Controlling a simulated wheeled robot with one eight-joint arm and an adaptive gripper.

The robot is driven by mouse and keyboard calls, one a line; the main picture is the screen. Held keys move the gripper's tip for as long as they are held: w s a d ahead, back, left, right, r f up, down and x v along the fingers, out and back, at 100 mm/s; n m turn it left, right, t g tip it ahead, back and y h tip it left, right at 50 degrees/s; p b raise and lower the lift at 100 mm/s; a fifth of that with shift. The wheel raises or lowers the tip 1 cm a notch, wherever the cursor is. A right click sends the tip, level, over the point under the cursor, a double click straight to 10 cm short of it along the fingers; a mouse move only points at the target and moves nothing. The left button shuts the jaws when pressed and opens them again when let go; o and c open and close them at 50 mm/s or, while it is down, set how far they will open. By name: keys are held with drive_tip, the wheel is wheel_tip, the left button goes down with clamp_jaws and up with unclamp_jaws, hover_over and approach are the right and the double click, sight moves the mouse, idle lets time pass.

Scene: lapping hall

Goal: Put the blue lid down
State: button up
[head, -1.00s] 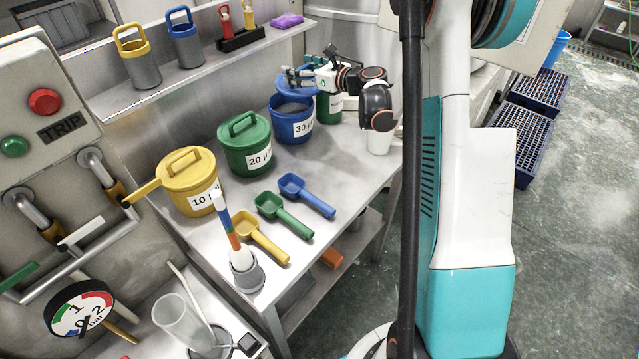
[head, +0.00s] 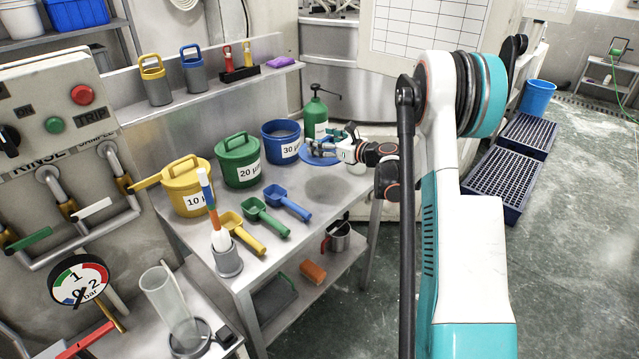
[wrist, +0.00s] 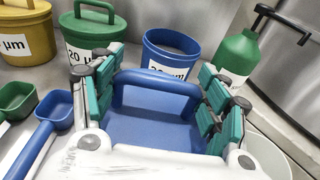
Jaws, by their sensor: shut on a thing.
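My gripper (head: 340,150) is shut on the handle of the blue lid (head: 316,157). In the wrist view the lid (wrist: 150,133) lies between my green-padded fingers (wrist: 160,95), its arched handle toward the pots. A dark round shadow on the grey table (head: 345,190) in front of the lid suggests that it hangs above the surface. The open blue 30 µm pot (head: 281,143) stands just left of the lid, and it also shows behind the lid in the wrist view (wrist: 170,58).
The lidded green pot (head: 238,162) and yellow pot (head: 187,190) are farther left. Green, blue and yellow scoops (head: 240,235) lie in front. Table under the shadow is clear.

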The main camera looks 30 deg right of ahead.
wheel_tip(320, 180, down, 13)
drive_tip(key=b, duration=0.4)
drive_tip(key=shift+r, duration=0.15)
drive_tip(key=o, duration=1.1)
drive_tip(key=shift+c, duration=0.2)
drive_tip(key=p+v, duration=0.4)
drive_tip(key=v, duration=0.8)
